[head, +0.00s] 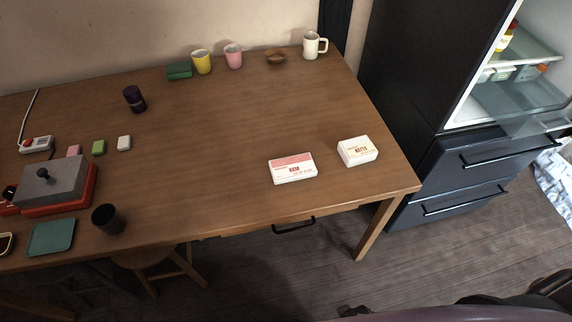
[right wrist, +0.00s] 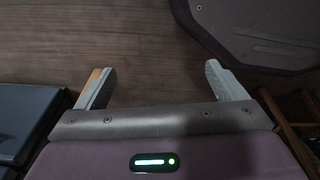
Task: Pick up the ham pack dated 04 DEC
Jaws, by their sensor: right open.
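A flat white pack with a pink band (head: 292,168) lies on the wooden table (head: 220,130) near its front right; its dark red label seems to read HAM, but the date print is too small to read. A second white pack with a yellowish label (head: 358,151), seemingly NATTO, lies to its right, apart from it. My right gripper (right wrist: 155,82) shows in the right wrist view, open and empty, with only dark floor between its fingers. Neither gripper is clearly visible in the head view.
A dark cup (head: 108,219), a green tray (head: 51,237) and a grey-lidded red box (head: 55,184) crowd the left. An open fridge (head: 505,75) stands right. The table's middle is clear.

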